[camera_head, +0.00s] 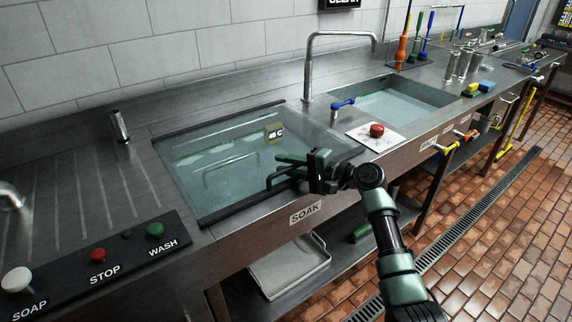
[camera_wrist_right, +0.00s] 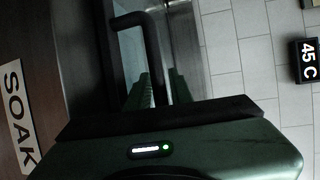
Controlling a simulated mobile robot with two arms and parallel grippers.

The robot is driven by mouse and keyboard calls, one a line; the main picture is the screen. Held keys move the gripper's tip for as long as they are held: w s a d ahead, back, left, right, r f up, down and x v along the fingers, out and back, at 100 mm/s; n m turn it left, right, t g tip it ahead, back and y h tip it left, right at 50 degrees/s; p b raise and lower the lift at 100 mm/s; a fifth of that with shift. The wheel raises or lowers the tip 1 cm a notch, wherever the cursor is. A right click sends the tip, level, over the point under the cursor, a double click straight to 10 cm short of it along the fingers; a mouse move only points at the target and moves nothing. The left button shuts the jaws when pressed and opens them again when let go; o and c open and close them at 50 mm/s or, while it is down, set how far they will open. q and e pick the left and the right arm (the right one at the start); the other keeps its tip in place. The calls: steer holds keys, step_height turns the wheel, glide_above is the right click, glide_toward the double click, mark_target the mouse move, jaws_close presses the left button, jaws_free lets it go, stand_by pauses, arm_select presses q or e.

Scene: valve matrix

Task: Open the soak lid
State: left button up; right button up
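The soak lid (camera_head: 195,165) is a clear glass panel with black edge strips, lying flat over the left basin, which holds water. Its black bar handle (camera_head: 269,180) is at the front edge above the SOAK label (camera_head: 305,212). My right gripper (camera_head: 286,163) is at this handle, with green fingers pointing left over the lid. In the right wrist view the handle (camera_wrist_right: 151,50) runs down between the two green fingers (camera_wrist_right: 158,92). Whether they press on it is not clear. My left gripper is not in view.
A red button (camera_head: 376,130) on a white plate sits right of the lid, beside the open second basin (camera_head: 430,90). A tall tap (camera_head: 308,75) stands behind. A control panel (camera_head: 120,255) is at the front left. A light tray (camera_head: 290,268) lies on the shelf below.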

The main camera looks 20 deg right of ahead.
jaws_close()
steer(key=shift+f, duration=0.1)
stand_by(1.2)
